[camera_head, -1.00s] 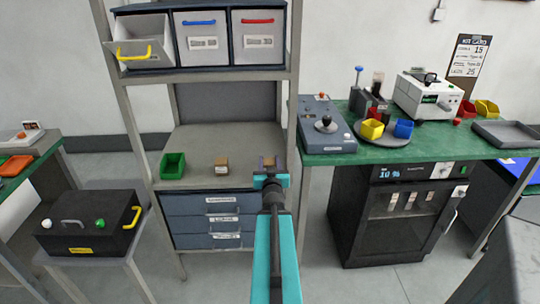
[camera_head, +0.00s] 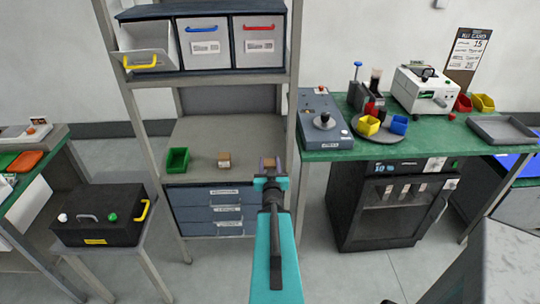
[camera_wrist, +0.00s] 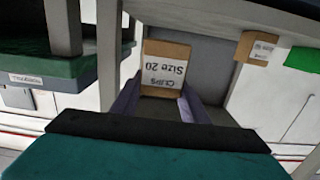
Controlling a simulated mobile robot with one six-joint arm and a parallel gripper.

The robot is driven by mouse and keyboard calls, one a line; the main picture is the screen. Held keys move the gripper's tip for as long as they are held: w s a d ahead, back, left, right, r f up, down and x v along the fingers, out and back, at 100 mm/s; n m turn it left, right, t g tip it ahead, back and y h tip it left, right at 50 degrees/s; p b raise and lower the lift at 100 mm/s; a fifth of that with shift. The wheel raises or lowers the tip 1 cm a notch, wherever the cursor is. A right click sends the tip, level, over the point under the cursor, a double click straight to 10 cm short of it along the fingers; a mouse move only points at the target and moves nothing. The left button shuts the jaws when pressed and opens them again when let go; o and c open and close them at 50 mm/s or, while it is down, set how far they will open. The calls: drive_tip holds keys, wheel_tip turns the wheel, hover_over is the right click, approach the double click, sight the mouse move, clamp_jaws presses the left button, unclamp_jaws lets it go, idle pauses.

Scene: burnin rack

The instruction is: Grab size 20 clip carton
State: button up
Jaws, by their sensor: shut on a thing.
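The size 20 clip carton (camera_wrist: 164,68) is a small brown box with a white label reading "CLIPS Size 20", upside down in the wrist view. It sits between the two fingers of my gripper (camera_wrist: 166,100), which is shut on it. In the head view the carton (camera_head: 269,162) is a small brown patch between the fingers of my gripper (camera_head: 270,167), at the right front of the rack's middle shelf. Whether the carton still touches the shelf cannot be told.
A second brown carton (camera_head: 224,160) and a green bin (camera_head: 177,160) stand left on the shelf (camera_head: 200,140). A rack post (camera_head: 293,90) rises close to the right of my gripper. Labelled bins (camera_head: 204,45) are above, drawers (camera_head: 213,214) below. A green bench (camera_head: 430,140) holds equipment at right.

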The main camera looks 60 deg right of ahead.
sight(269, 166)
drive_tip(key=shift+p+v, duration=1.9)
drive_tip(key=shift+p, duration=1.15)
drive_tip(key=shift+a+r+p, duration=0.15)
drive_tip(key=shift+a+p, duration=0.25)
drive_tip(key=shift+p, duration=0.1)
drive_tip(key=shift+a, duration=0.1)
